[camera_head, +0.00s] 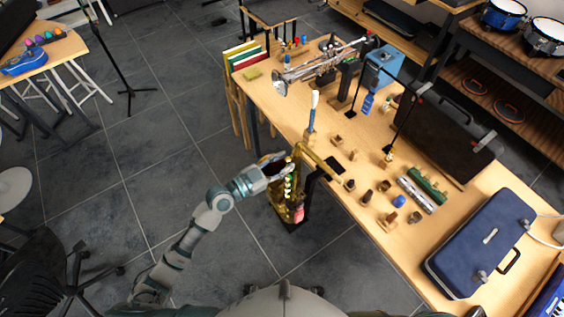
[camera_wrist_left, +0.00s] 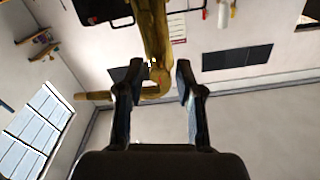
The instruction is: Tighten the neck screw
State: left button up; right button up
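The gold saxophone (camera_head: 289,206) stands upright at the near edge of the workbench, apparently on a dark stand. Its neck (camera_head: 320,161) bends over toward the bench. My left gripper (camera_head: 284,170) reaches in from the left to the top of the saxophone. In the left wrist view, my left gripper (camera_wrist_left: 157,88) is open, its two dark fingers apart. The saxophone's gold tube (camera_wrist_left: 153,32) runs down toward the gap between them, and the neck (camera_wrist_left: 98,95) passes to the left. A small joint (camera_wrist_left: 156,72) shows near the fingertips; I cannot clearly make out the neck screw. My right gripper is not in view.
The wooden workbench (camera_head: 450,214) holds a trumpet (camera_head: 318,70), small wooden pieces, a green cylinder (camera_head: 427,185), a blue case (camera_head: 482,243) and a dark open case (camera_head: 440,135). The tiled floor left of the bench is mostly clear.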

pick_arm(q)
grip_shut()
jog(key=shift+n, duration=0.6)
jog(key=shift+r, duration=0.1)
jog(key=shift+o, duration=2.1)
grip_release()
jog(key=shift+a, duration=0.1)
jog(key=v, duration=1.2)
jog(key=shift+w, duration=0.1)
